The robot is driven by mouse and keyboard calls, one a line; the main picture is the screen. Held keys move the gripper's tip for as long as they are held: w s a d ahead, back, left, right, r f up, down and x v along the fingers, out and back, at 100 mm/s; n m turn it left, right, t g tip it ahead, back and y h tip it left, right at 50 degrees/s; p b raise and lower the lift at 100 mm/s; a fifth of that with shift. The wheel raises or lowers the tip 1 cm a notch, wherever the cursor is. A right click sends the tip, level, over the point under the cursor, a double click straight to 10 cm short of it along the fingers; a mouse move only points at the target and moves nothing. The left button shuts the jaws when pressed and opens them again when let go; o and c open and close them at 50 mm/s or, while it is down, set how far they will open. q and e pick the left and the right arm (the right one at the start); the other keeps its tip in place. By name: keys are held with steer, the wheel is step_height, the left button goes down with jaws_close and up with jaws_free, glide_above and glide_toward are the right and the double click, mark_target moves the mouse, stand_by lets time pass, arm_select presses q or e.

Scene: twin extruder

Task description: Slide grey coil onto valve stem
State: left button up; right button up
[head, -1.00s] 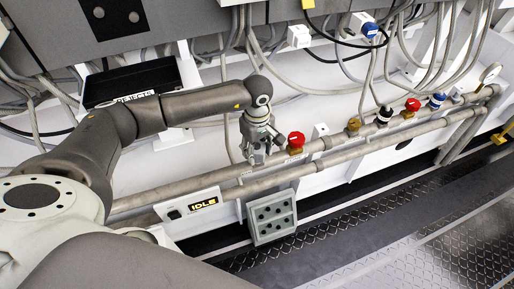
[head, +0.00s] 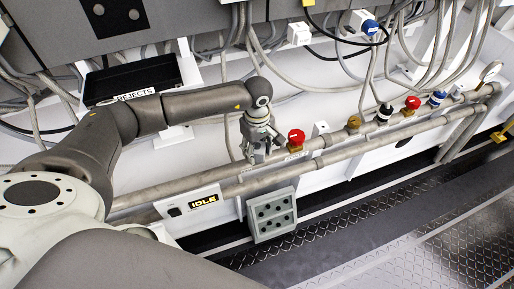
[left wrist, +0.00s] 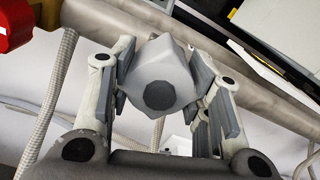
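My left gripper (head: 260,157) is above the near left part of the upper pipe, just left of a red-topped brass valve (head: 296,140). In the left wrist view, its two fingers (left wrist: 160,90) press on both sides of a light grey faceted block with a dark octagonal face, which looks like the grey coil (left wrist: 180,70). In the head view the coil is mostly hidden by the fingers. I cannot tell whether a valve stem is under it. A brass fitting (head: 353,123) without a coloured cap stands farther along the pipe. My right gripper is not in view.
A black REJECTS tray (head: 130,80) is behind my arm. Loose cables hang behind. An IDLE sign (head: 203,201) and a grey-green holed block (head: 271,214) are below.

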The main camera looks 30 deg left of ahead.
mark_target(257, 147)
arm_select(q)
steer(key=o, duration=0.5)
step_height(257, 147, up, 12)
stand_by(0.5)
steer(key=shift+f, duration=0.1)
